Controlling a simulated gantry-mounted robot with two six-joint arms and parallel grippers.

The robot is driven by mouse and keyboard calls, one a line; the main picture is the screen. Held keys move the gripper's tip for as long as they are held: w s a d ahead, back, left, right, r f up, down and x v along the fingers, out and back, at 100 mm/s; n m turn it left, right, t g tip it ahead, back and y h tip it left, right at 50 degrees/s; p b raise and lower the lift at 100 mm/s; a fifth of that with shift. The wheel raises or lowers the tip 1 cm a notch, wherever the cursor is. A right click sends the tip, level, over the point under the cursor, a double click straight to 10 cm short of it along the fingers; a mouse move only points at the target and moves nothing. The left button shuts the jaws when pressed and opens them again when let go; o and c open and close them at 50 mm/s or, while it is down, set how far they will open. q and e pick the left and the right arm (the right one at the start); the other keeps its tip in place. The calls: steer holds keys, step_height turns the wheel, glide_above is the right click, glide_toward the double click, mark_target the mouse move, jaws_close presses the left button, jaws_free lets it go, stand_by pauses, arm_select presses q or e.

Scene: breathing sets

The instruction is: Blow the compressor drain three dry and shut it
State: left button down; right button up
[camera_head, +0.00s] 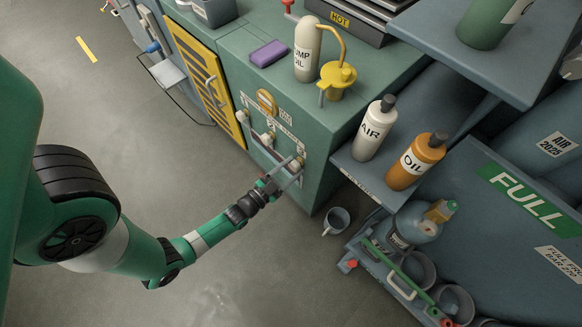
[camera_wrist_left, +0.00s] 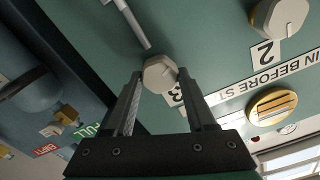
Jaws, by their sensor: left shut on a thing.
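The compressor (camera_head: 260,85) is a green cabinet with a row of pale drain knobs on its front. Drain three's knob (camera_wrist_left: 158,74) is a pale hexagonal knob beside a partly hidden "3" label. My left gripper (camera_head: 286,176) is at the lower right end of the row. In the left wrist view its two fingers (camera_wrist_left: 157,92) are closed on the sides of that knob. Drain two's knob (camera_wrist_left: 280,17), with its "2" label, is up and right of it. Whether drop or spray leaves the drain cannot be seen. My right gripper is out of view.
A small grey cup (camera_head: 337,221) stands on the floor right of the gripper. AIR (camera_head: 374,130) and OIL (camera_head: 416,162) bottles stand on a shelf to the right. A pump oil bottle (camera_head: 306,50), yellow oil can (camera_head: 338,80) and purple sponge (camera_head: 268,53) sit on the cabinet top.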

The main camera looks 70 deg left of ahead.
arm_select(q)
steer(key=m, duration=0.6)
steer(key=shift+f, duration=0.1)
steer(key=m, duration=0.5)
steer(key=shift+d+f+m, duration=0.1)
steer(key=shift+m, duration=0.3)
steer(key=m, duration=0.5)
steer(key=shift+f, duration=0.1)
steer(key=m, duration=0.5)
steer(key=shift+m, duration=0.3)
steer(key=shift+c, duration=1.1)
jaws_free()
steer(key=shift+s, duration=0.1)
